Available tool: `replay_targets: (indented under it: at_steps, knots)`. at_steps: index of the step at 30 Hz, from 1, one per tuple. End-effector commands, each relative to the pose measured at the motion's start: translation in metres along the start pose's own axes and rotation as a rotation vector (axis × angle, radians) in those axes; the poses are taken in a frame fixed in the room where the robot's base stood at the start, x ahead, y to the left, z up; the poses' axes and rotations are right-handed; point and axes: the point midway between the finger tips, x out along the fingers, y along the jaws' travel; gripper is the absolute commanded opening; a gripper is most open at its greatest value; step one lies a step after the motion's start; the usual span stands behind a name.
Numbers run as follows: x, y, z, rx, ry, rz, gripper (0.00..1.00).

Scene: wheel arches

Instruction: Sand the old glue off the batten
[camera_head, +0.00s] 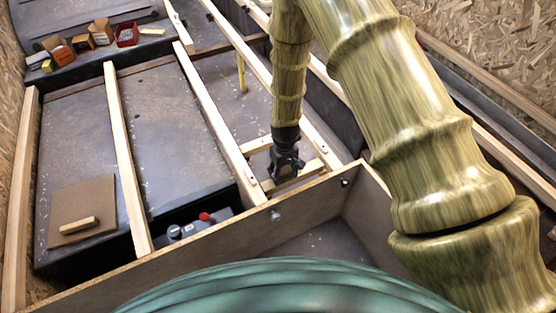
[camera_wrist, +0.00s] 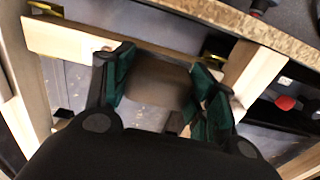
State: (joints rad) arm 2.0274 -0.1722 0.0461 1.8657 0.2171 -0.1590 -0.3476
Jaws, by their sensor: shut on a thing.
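My gripper (camera_head: 286,170) is low among the wooden framing in the head view, right at a short pale cross batten (camera_head: 312,170). In the wrist view my gripper (camera_wrist: 160,88) has its green-tipped fingers on both sides of a brown block (camera_wrist: 158,80) and is shut on it. The pale batten (camera_wrist: 60,40) runs behind the fingers in the wrist view. The block hides part of it. I cannot tell whether the block touches the batten, and no old glue can be made out clearly.
Long rails (camera_head: 215,120) border the work spot. A plywood panel (camera_head: 180,262) stands in front. A grey device with a red knob (camera_head: 205,217) is nearby. A brown board (camera_head: 85,200) bears a small wooden piece (camera_head: 78,225) at left. Small boxes (camera_head: 58,52) stand at the back.

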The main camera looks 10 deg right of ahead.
Motion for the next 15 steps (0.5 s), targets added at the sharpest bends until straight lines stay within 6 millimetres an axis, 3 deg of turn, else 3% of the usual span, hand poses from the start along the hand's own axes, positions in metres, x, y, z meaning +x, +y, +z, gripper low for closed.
replay_targets:
  at_steps: [5, 7, 9, 15]
  knots:
    - [-0.002, -0.011, -0.001, 0.007, 0.000, 0.000, 0.34]
    - [-0.007, -0.010, -0.001, 0.010, 0.001, 0.000, 0.34]
    - [-0.026, -0.009, -0.001, 0.012, 0.002, 0.000, 0.34]
    - [-0.042, -0.007, 0.001, 0.016, 0.000, 0.000, 0.34]
